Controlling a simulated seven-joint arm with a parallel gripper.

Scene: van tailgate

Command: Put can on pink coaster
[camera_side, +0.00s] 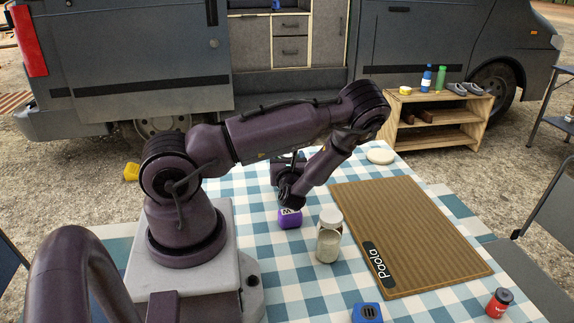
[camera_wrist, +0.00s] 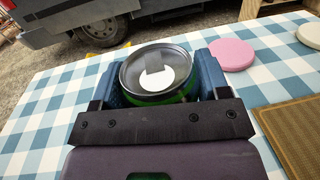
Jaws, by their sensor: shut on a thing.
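In the wrist view, my gripper (camera_wrist: 160,80) has its two blue-grey fingers closed on either side of a can (camera_wrist: 150,65). The can has a dark lid with a white mark and a green side. It looks upright; whether its base touches the table is hidden. The pink coaster (camera_wrist: 232,53) lies flat on the cloth to the right of the can and apart from it. In the side view, my gripper (camera_side: 289,172) is low over the far part of the table. My arm hides most of the can there, and I cannot make out the pink coaster.
A white round coaster (camera_side: 380,156) lies at the table's far edge. A brown mat (camera_side: 410,235) covers the right side. A glass jar (camera_side: 329,240) and a purple block (camera_side: 290,218) stand near my arm. A blue item (camera_side: 367,312) and a red can (camera_side: 499,303) are at the front.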

